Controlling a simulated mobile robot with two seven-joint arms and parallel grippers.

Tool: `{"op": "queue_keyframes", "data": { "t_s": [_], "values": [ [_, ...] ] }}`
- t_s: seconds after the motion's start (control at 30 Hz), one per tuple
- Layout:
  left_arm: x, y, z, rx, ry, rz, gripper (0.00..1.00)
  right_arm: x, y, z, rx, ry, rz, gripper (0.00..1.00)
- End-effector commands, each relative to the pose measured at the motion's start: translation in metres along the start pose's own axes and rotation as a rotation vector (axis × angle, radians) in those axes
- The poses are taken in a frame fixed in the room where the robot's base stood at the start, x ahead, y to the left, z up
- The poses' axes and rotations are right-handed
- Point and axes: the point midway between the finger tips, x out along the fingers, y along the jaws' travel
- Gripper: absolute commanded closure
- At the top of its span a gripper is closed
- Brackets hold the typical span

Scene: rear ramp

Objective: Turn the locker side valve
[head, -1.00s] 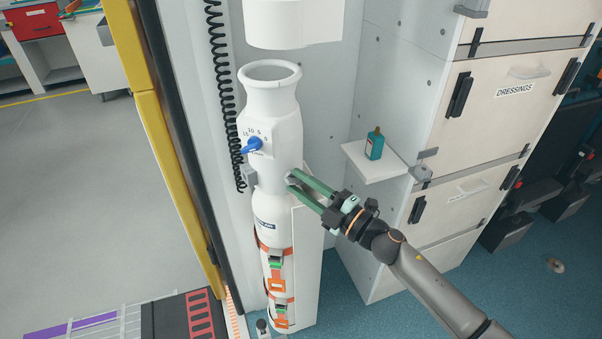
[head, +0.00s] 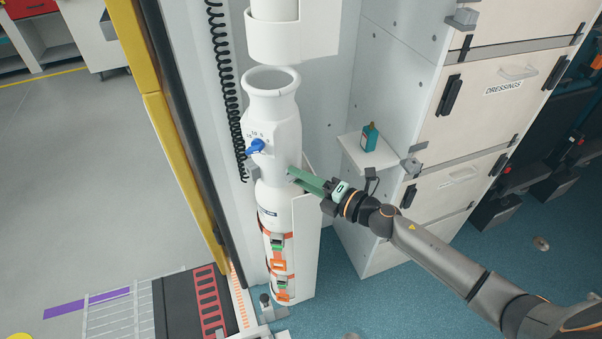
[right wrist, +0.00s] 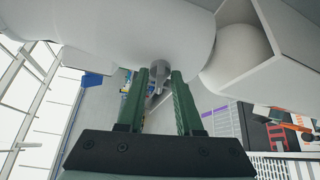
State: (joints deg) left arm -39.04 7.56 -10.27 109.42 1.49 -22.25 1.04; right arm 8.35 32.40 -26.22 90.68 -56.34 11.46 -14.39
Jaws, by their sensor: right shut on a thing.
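A white cylinder (head: 274,135) with an open, flared top stands upright in the locker. A blue dial lever (head: 256,147) with numbers around it is on its front; the lever also shows in the right wrist view (right wrist: 93,79). The side valve is a small grey knob (right wrist: 158,68) on the cylinder's side. My right gripper (head: 291,173) reaches it from the right, its green fingers on either side of the knob and shut on it. In the head view the fingers hide the knob. My left gripper is not in view.
A small shelf (head: 366,155) with a teal bottle (head: 369,137) is just behind my right gripper. Cabinet drawers (head: 500,100) stand to the right. Orange straps (head: 278,262) hold the cylinder's lower part. A black coiled cord (head: 229,95) hangs at left.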

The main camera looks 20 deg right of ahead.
Motion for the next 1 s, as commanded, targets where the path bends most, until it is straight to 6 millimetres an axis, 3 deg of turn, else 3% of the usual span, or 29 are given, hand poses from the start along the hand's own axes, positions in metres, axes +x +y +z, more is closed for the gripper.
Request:
{"op": "queue_keyframes", "data": {
  "t_s": [0.43, 0.47, 0.5, 0.83, 1.0],
  "values": [
    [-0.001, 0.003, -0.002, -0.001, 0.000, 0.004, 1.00, 0.000, -0.001, -0.001, -0.009, 0.001, -0.005, 1.00],
    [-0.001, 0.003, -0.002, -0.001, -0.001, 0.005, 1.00, 0.000, -0.001, -0.001, -0.009, 0.001, -0.005, 0.63],
    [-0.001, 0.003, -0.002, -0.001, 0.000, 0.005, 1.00, 0.000, -0.001, -0.001, -0.009, 0.001, -0.005, 0.59],
    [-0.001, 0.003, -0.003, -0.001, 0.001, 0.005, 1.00, -0.003, -0.001, 0.000, -0.008, 0.000, -0.004, 0.59],
    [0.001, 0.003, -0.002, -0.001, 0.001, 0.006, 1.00, -0.023, -0.002, -0.001, -0.008, 0.001, -0.007, 0.59]
  ]
}}
